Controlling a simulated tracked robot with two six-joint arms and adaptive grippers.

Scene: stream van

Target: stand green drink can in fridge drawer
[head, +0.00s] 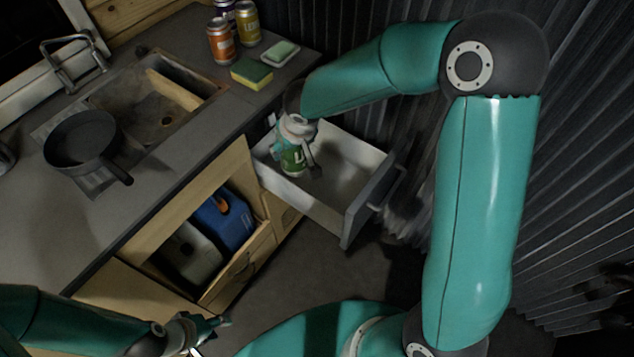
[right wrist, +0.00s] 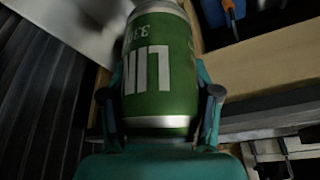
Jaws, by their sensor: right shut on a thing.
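The green drink can (head: 292,163) is at the left part of the open fridge drawer (head: 367,203), near the cabinet side. It looks roughly upright, and I cannot tell whether its base touches the drawer floor. My right gripper (head: 294,140) reaches down from above and is shut on the can. In the right wrist view the can (right wrist: 158,75) sits between the two fingers (right wrist: 160,105), with its white lettering showing. My left gripper (head: 208,332) is low at the left, apart from the drawer, and its jaws are unclear.
Several other cans, including an orange one (head: 221,41), stand on the counter behind, near a sponge (head: 252,73) and a soap dish (head: 280,53). A pan (head: 82,142) is by the sink. An open cabinet holds a blue jug (head: 225,220). The drawer's right part is empty.

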